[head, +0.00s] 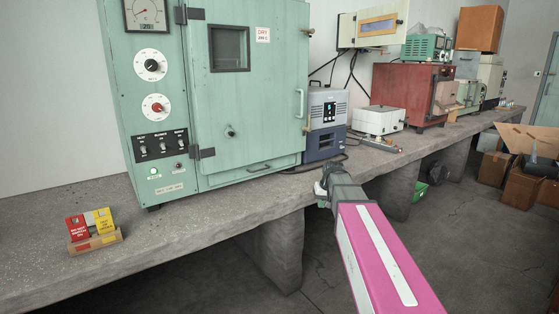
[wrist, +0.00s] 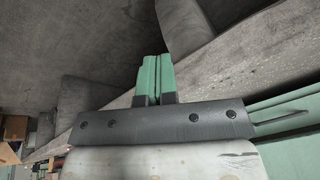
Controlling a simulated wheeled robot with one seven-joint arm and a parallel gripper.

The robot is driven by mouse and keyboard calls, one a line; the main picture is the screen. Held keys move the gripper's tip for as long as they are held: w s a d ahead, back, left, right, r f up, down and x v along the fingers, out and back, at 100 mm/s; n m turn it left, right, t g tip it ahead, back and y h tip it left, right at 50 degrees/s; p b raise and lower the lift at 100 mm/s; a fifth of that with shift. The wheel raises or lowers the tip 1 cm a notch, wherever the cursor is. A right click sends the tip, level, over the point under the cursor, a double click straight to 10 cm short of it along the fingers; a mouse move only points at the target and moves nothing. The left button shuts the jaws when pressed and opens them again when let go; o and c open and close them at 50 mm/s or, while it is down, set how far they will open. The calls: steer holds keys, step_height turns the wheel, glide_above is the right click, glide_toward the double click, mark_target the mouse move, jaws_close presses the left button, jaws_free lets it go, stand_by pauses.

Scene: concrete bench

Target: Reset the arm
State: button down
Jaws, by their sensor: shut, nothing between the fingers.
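My gripper (head: 321,189) is at the far end of my pink and white arm, in front of the bench's front edge in the head view. In the wrist view my gripper (wrist: 155,62) shows two green fingers pressed together, with nothing between them. The concrete bench (head: 200,215) runs along the wall behind the gripper. Its grey edge also crosses behind the fingers in the wrist view (wrist: 215,72). From these views I cannot tell exactly how far the fingers are from the bench.
A large green oven (head: 255,110) stands on the bench, with a blue-grey unit (head: 325,125) beside it. A small holder with red and yellow boxes (head: 94,240) sits at the left. A red furnace (head: 405,90) and cardboard boxes (head: 510,180) are farther right. Concrete supports stand below the bench.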

steer(key=s+f+g+h, duration=0.1)
steer(key=s+f, duration=0.7)
steer(key=s, duration=0.4)
steer(key=s+d+f+m+g+h, duration=0.1)
steer(key=s+f, duration=0.7)
steer(key=s, duration=0.3)
steer(key=shift+s+f+g, duration=0.35)
steer(key=shift+f+g, duration=0.05)
